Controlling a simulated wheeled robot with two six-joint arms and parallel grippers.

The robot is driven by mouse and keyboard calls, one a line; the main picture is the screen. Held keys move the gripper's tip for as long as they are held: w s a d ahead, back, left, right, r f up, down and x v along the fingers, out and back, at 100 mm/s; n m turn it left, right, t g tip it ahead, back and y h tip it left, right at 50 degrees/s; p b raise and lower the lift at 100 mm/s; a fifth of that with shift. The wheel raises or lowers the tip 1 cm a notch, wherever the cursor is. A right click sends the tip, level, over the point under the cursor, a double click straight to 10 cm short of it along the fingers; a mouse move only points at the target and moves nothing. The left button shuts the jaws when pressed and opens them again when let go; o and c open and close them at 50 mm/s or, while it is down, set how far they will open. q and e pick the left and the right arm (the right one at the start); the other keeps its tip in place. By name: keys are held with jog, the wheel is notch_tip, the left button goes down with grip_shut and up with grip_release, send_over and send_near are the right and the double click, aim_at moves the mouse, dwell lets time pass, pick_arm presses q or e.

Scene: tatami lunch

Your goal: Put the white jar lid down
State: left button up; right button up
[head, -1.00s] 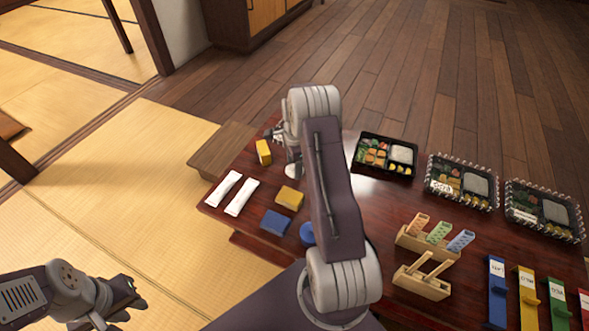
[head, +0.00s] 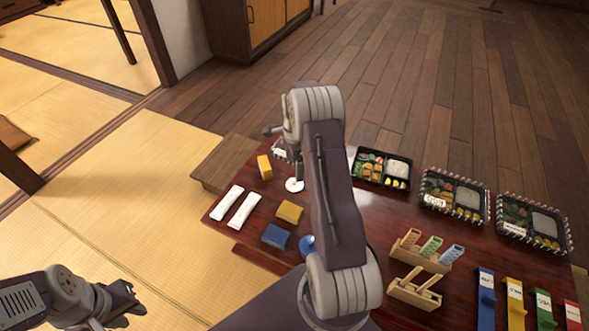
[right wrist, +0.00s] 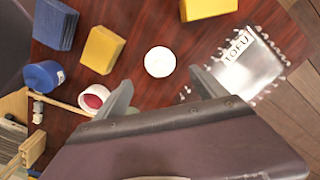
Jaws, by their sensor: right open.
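The white jar lid (head: 294,185) lies flat on the dark red table (head: 360,240), below my right gripper. In the right wrist view the lid (right wrist: 160,61) shows as a plain white disc beyond the gap between the fingertips. My right gripper (right wrist: 162,88) is open and empty, its fingers apart from the lid. A small white-rimmed jar with red contents (right wrist: 95,98) is by the left finger in that view; my arm hides it in the head view. My left gripper (head: 122,302) is off the table at lower left, and its jaws are unclear.
Near the lid are a standing yellow block (head: 264,167), a lying yellow block (head: 290,211), a blue block (head: 276,236) and a round blue object (head: 307,245). White packets (head: 243,210) lie left. Bento boxes (head: 453,196) and wooden racks (head: 415,289) occupy the right.

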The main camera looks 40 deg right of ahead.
jog(key=s+a+r+n+p, duration=0.1)
jog(key=s+a+r+n, duration=0.25)
jog(key=a+n, duration=0.3)
jog(key=s+a+r+n, duration=0.3)
jog(key=a+r+n, duration=0.2)
jog(key=a, duration=0.3)
pick_arm(q)
notch_tip(320, 180, up, 2)
pick_arm(e)
jog(key=s+a+n+t, duration=0.1)
jog(key=s+a+n, duration=0.6)
jog(key=s+n, duration=0.3)
jog(key=shift+s+r, duration=0.4)
jog(key=shift+s, duration=0.35)
pick_arm(q)
notch_tip(320, 180, up, 38)
jog(key=p, duration=3.8)
jog(key=shift+r, duration=0.15)
pick_arm(e)
notch_tip(320, 180, up, 38)
jog(key=shift+r, duration=0.15)
